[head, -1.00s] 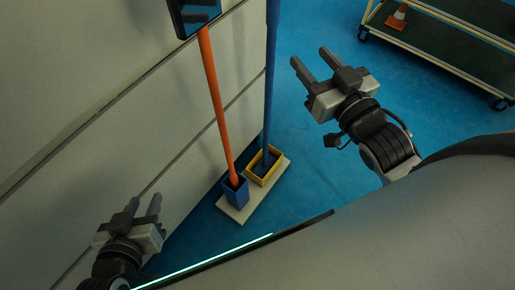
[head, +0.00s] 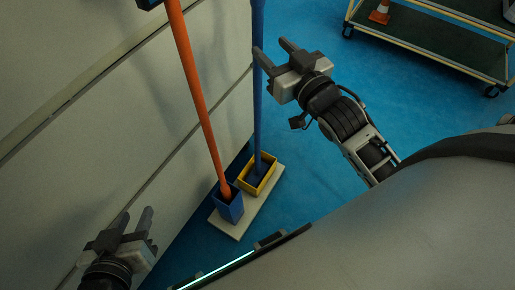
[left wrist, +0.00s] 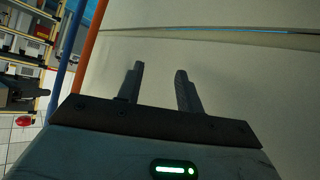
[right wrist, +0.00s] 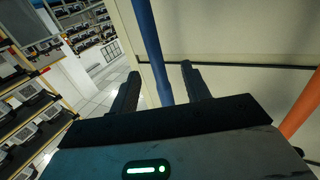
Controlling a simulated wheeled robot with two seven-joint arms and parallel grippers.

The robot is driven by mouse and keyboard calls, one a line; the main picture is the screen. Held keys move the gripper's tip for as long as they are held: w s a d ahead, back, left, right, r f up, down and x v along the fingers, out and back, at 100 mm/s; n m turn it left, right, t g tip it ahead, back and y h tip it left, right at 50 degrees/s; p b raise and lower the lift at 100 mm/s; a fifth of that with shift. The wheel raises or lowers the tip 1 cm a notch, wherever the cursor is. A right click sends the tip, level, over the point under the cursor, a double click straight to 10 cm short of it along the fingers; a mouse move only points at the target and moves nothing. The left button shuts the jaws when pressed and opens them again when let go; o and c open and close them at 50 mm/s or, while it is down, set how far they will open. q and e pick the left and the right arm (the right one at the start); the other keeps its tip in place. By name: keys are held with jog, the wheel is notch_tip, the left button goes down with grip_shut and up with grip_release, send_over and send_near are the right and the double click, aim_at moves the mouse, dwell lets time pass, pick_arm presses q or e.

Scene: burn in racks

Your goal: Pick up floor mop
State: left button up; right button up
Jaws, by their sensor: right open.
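Two long poles stand upright in a holder by the wall; I cannot tell which is the floor mop. The orange pole (head: 197,90) rises from a blue box (head: 230,207). The blue pole (head: 257,115) rises from a yellow-rimmed box (head: 262,180). My right gripper (head: 272,50) is open at the blue pole's upper part. In the right wrist view the blue pole (right wrist: 151,45) shows between the open fingers, not gripped. My left gripper (head: 136,222) is open and empty near the wall, left of the poles. In the left wrist view its fingers (left wrist: 158,82) are apart.
A pale wall (head: 80,130) runs close along the left. The boxes share a white base plate (head: 240,227) on the blue floor. The floor between is clear.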

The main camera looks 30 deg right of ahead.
aim_at(260, 33)
jog(key=w, duration=0.4)
jog(key=shift+w+a, duration=0.1)
jog(key=shift+w, duration=0.15)
jog(key=w, duration=0.2)
jog(key=w+b, duration=0.1)
jog(key=w, duration=0.1)
jog(key=shift+w+d+f, duration=0.1)
jog(key=shift+w+d, duration=0.05)
jog(key=shift+d, duration=0.05)
jog(key=shift+w, duration=0.45)
pick_arm(q)
jog(key=shift+w+d+f+g, duration=0.1)
jog(key=shift+d+f+g, duration=0.05)
jog(key=shift+f, duration=0.45)
jog(key=shift+w+d+f+g, duration=0.1)
jog(key=shift+f+g, duration=0.05)
jog(key=shift+f, duration=0.45)
pick_arm(e)
grip_shut()
pick_arm(q)
jog(key=shift+r, duration=0.15)
